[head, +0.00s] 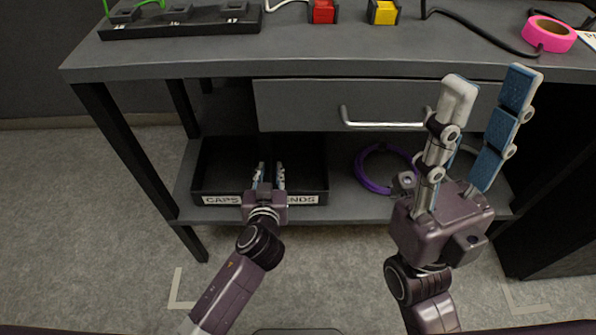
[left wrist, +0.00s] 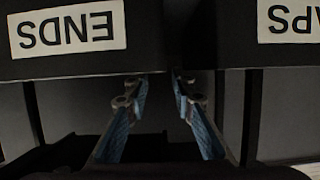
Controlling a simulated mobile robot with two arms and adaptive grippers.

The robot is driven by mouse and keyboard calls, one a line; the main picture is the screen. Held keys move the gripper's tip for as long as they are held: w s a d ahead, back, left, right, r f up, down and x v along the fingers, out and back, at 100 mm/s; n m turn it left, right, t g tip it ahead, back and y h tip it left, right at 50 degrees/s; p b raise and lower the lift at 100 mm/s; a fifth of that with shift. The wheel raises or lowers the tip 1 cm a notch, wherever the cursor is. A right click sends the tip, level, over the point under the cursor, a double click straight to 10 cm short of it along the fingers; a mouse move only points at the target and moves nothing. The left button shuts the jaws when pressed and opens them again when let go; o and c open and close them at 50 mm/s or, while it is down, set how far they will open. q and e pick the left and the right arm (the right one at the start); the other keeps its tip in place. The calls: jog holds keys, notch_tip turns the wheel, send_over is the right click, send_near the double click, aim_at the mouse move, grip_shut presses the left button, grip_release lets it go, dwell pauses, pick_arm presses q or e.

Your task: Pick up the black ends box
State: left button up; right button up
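The black ends box (head: 305,199) stands on the lower shelf, right beside a black caps box (head: 215,198). My left gripper partly covers where they meet in the head view. In the left wrist view the picture is upside down: the ends box (left wrist: 140,45) is at left, the caps box (left wrist: 240,40) at right, with a narrow gap between. My left gripper (head: 269,167) has its fingers apart at the rim near that gap. One fingertip is on the ends box side, the other by the gap; contact cannot be told. My right gripper (head: 489,78) is open and empty.
A purple cable coil (head: 372,184) lies on the shelf (head: 345,210) right of the boxes. A drawer (head: 290,105) with a handle is above. The tabletop (head: 220,55) holds a black strip (head: 180,22), red and yellow blocks and pink tape (head: 549,34). Table legs flank the shelf.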

aim_at(270, 161)
pick_arm(q)
jog(key=x, duration=0.1)
jog(key=b+x, duration=0.1)
jog(key=x, duration=0.1)
jog(key=b+x, duration=0.1)
jog(key=shift+w+a+f, duration=0.15)
jog(key=shift+a+f, duration=0.15)
jog(key=shift+f, duration=0.2)
jog(key=shift+w+f, duration=0.1)
jog(key=shift+w, duration=0.3)
grip_shut()
